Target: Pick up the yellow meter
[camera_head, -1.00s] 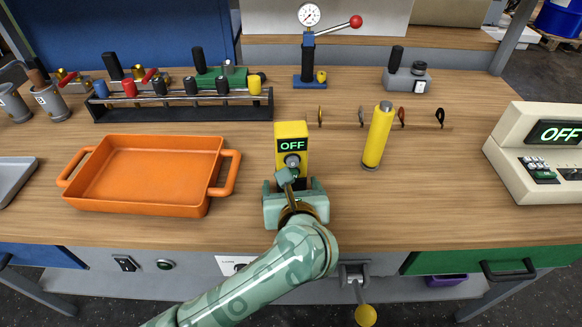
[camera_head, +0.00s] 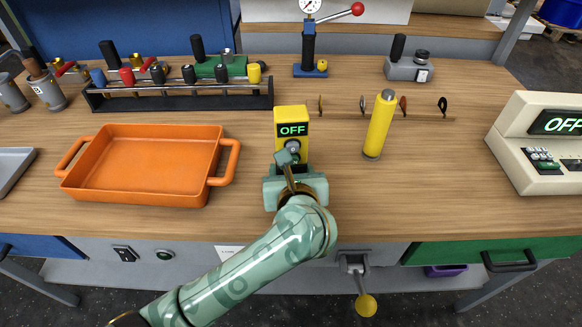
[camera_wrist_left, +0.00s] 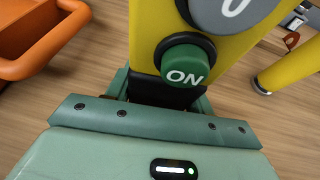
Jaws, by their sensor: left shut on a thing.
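The yellow meter (camera_head: 291,126) stands upright near the front middle of the table in the head view, its dark display reading OFF in green. My left gripper (camera_head: 293,178) is at its lower part, shut on it. In the left wrist view the meter's yellow body (camera_wrist_left: 148,40) rises between the jaws, with a green ON button and part of a grey button above it. The left gripper (camera_wrist_left: 160,100) covers the meter's base, so I cannot tell whether it touches the table. My right gripper is not in view.
An orange tray (camera_head: 65,181) lies to the left of the meter. A yellow cylinder (camera_head: 379,125) stands to the right, with a low rack of loops (camera_head: 420,117) behind. A cream console (camera_head: 515,155) is at the far right. Bare table lies between.

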